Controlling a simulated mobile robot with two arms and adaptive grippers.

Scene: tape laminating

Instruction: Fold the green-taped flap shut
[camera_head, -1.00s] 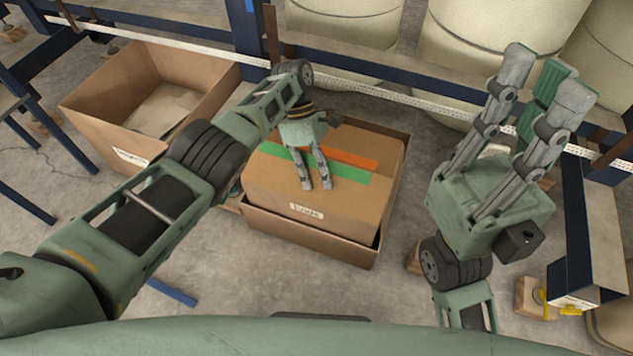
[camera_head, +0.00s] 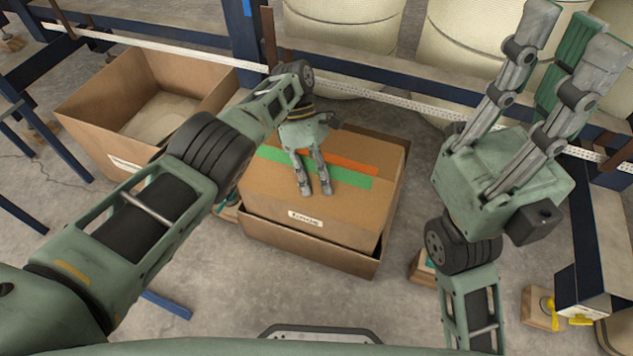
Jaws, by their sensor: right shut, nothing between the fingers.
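A brown cardboard box (camera_head: 355,215) stands in the middle, with its top panels lying about flat. A green tape strip (camera_head: 348,178) runs across its top, and an orange strip (camera_head: 352,162) lies just behind it. My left gripper (camera_head: 315,190) points down over the top, its fingers in front of part of the green strip. I cannot tell whether its fingertips touch the cardboard or how far they are closed. The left arm hides the box's left rear. My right gripper (camera_head: 573,35) is raised at the right, fingers up, shut and empty, away from the box.
The taped box sits in a larger outer carton (camera_head: 310,248). An open carton (camera_head: 85,135) stands at the left rear. A blue rack beam (camera_head: 390,95) crosses behind, with large pale drums (camera_head: 470,50) beyond. Bare floor (camera_head: 240,300) lies in front.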

